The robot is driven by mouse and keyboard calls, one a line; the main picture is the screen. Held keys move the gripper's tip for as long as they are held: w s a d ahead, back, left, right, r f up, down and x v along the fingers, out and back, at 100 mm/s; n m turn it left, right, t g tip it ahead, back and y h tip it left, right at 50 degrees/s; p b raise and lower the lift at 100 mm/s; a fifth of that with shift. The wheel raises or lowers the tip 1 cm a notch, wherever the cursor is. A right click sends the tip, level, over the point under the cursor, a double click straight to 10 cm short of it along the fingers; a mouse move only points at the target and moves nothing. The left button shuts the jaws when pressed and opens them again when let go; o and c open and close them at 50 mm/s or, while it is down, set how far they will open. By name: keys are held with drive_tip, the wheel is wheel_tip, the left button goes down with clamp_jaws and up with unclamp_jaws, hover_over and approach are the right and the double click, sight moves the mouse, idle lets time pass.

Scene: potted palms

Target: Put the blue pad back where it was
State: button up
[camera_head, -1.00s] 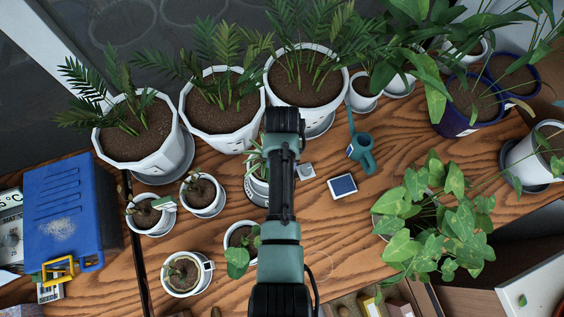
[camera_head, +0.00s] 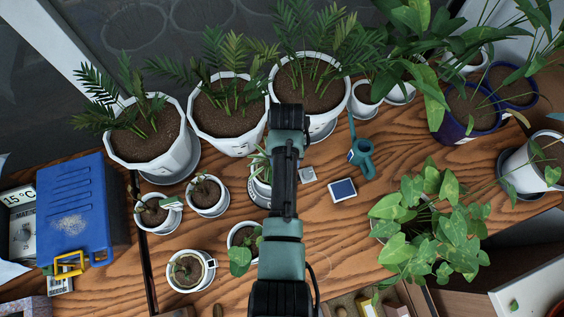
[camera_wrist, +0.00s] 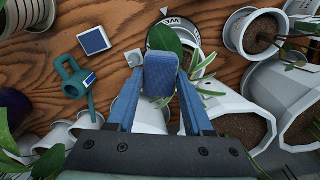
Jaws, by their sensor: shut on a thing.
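A dark blue pad (camera_wrist: 160,74) with rounded edges is between the two blue fingers of my gripper (camera_wrist: 161,88) in the wrist view. My gripper is shut on it and holds it in front of a small plant and a round grey-rimmed thing with lettering (camera_wrist: 186,27). In the head view my dark arm hides the pad and the fingertips. A flat blue rectangle with a pale border (camera_head: 342,190) lies on the wooden table, right of my arm; it also shows in the wrist view (camera_wrist: 94,41).
A teal watering can (camera_head: 362,160) and a small grey block (camera_head: 307,174) are near the blue rectangle. Large white palm pots (camera_head: 228,120) line the back. Small pots (camera_head: 206,195) and a blue case (camera_head: 72,210) stand left. A leafy plant (camera_head: 430,225) spreads right. Bare wood shows at centre right.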

drive_tip(key=s+d+f+b, duration=0.3)
drive_tip(key=d+f+b, duration=0.95)
drive_tip(key=b, duration=1.05)
drive_tip(key=f, duration=0.3)
drive_tip(key=a+f, duration=0.1)
drive_tip(key=f, duration=0.3)
drive_tip(key=f+b, duration=0.1)
drive_tip(key=f, duration=0.3)
drive_tip(key=shift+s+a, duration=0.1)
drive_tip(key=shift+a, duration=0.3)
drive_tip(key=o, duration=1.2)
wheel_tip(320, 180, up, 12)
drive_tip(key=shift+r+p, duration=0.1)
drive_tip(key=shift+p, duration=0.5)
